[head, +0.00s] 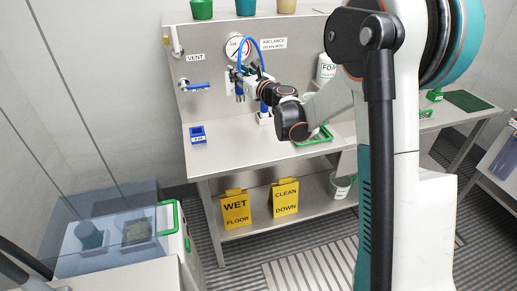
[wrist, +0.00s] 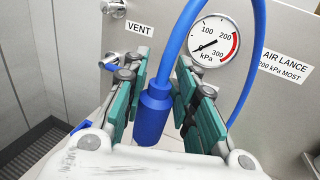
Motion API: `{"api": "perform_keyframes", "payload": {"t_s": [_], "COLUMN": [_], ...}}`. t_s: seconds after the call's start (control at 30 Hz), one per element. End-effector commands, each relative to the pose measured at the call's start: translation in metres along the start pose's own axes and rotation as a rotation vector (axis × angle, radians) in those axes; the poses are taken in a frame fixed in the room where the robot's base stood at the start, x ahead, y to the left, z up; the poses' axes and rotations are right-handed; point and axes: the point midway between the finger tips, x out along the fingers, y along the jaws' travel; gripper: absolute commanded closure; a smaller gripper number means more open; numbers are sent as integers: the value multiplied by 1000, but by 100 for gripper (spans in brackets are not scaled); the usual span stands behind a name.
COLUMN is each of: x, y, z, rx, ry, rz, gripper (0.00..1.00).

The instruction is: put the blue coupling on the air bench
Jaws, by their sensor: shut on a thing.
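The blue coupling (wrist: 153,112) is a blue cylinder on the end of a blue hose. In the wrist view it hangs upright between the teal fingers of my gripper (wrist: 164,72), which is shut on it. In the head view my gripper (head: 241,86) is above the back of the air bench (head: 235,155), in front of the upright panel. The coupling is too small to make out clearly there. The bench is a steel table with a pressure gauge (head: 236,45) on its panel. The gauge also shows in the wrist view (wrist: 213,43).
A small blue labelled block (head: 197,133) stands on the bench's left part. A blue-handled vent valve (head: 198,87) sticks out of the panel. A green tray (head: 316,136) lies to the right. The bench's front left is clear.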

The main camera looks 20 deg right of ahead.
Motion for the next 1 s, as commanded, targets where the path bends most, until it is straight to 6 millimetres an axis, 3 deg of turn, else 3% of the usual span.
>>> {"api": "perform_keyframes", "payload": {"t_s": [0.6, 1.0], "x": [1, 1], "y": [-2, -2], "z": [-136, -171], "rx": [0, 0], "ry": [0, 0], "rz": [0, 0], "gripper": [100, 100]}}
